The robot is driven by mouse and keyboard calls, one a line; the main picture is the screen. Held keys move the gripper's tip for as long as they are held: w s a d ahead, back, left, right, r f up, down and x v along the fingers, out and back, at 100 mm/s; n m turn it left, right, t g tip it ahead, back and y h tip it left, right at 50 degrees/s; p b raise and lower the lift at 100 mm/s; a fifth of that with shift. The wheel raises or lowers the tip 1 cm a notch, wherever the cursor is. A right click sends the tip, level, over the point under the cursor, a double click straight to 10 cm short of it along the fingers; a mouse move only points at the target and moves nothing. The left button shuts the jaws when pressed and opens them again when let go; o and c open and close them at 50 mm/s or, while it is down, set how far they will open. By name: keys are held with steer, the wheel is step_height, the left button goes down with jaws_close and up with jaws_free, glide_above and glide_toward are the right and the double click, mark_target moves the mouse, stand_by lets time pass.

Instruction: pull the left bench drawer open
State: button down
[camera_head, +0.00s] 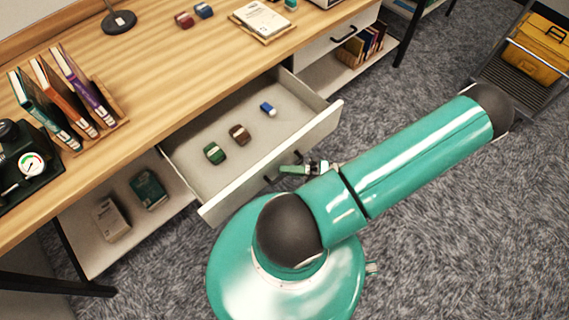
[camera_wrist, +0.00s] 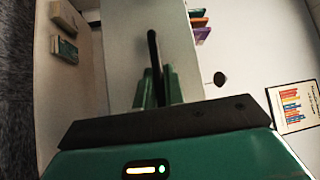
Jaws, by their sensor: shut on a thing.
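The left bench drawer (camera_head: 225,198) stands well open, its white front pulled out from under the wooden bench top. Inside it lie a green block (camera_head: 214,153), a brown block (camera_head: 239,135) and a small blue block (camera_head: 268,109). My gripper (camera_head: 288,169) is at the middle of the drawer front, shut on its black bar handle (camera_head: 269,181). In the wrist view the handle (camera_wrist: 153,48) stands between my green fingers (camera_wrist: 158,88), against the pale drawer front (camera_wrist: 181,35). My fingers partly hide the handle.
A second drawer (camera_head: 335,38) to the right is shut. The bench top (camera_head: 165,75) carries upright books (camera_head: 65,95), a gauge device (camera_head: 32,165), blocks and a lamp base. A lower shelf (camera_head: 85,235) holds boxes below the open drawer.

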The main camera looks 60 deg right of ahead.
steer(key=c, duration=1.8)
jaws_free()
steer(key=shift+o, duration=0.2)
steer(key=shift+s, duration=0.1)
steer(key=v, duration=1.3)
steer(key=shift+s+d, duration=0.2)
steer(key=shift+s, duration=0.1)
